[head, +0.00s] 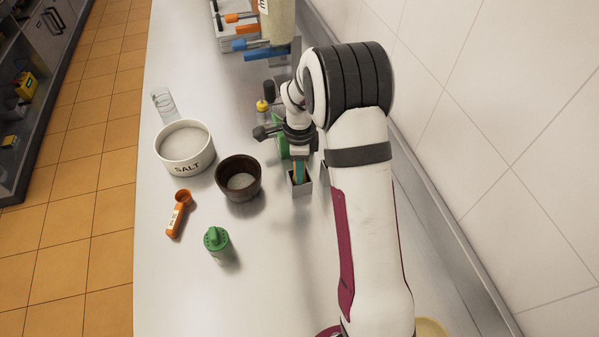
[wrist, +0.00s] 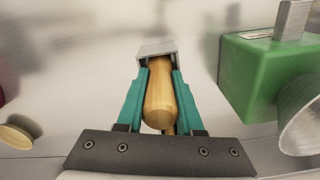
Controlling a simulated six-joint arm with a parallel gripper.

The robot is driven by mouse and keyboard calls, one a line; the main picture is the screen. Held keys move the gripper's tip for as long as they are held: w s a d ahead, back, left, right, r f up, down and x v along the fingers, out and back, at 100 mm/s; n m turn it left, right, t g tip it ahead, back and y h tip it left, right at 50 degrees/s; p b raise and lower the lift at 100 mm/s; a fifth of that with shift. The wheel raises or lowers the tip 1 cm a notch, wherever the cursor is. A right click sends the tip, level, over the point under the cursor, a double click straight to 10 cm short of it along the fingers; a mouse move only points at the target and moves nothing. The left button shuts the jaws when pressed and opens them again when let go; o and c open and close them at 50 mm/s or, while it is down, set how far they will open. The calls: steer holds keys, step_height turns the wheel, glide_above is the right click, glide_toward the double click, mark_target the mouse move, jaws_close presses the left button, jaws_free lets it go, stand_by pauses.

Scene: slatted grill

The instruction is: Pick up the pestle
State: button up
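The pestle has a pale wooden handle, seen in the wrist view (wrist: 160,98) with its rounded end toward the camera. Its far end goes into a small grey metal holder (wrist: 157,47), which also shows in the head view (head: 301,189). My gripper (wrist: 160,80) points down at the holder, with one teal finger on each side of the handle. The fingers look closed on the pestle, with no clear gap at the tips. In the head view my gripper (head: 299,172) is just above the holder, and the lower part of the pestle is hidden.
A dark mortar-like bowl (head: 238,183) and a white salt bowl (head: 185,152) stand left of the holder. A green shaker (head: 217,243) and an orange scoop (head: 177,218) are nearer. A green block-like object (wrist: 262,70) is close on the right in the wrist view. The wall is right.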

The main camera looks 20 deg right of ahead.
jaws_close()
step_height(320, 180, up, 10)
steer(key=shift+r, duration=0.1)
jaws_free()
jaws_close()
steer(key=shift+r, duration=2.45)
steer(key=w+a+n, duration=0.3)
steer(key=w+a, duration=0.1)
steer(key=a, duration=1)
steer(key=shift+a+f, duration=0.3)
steer(key=shift+f, duration=0.1)
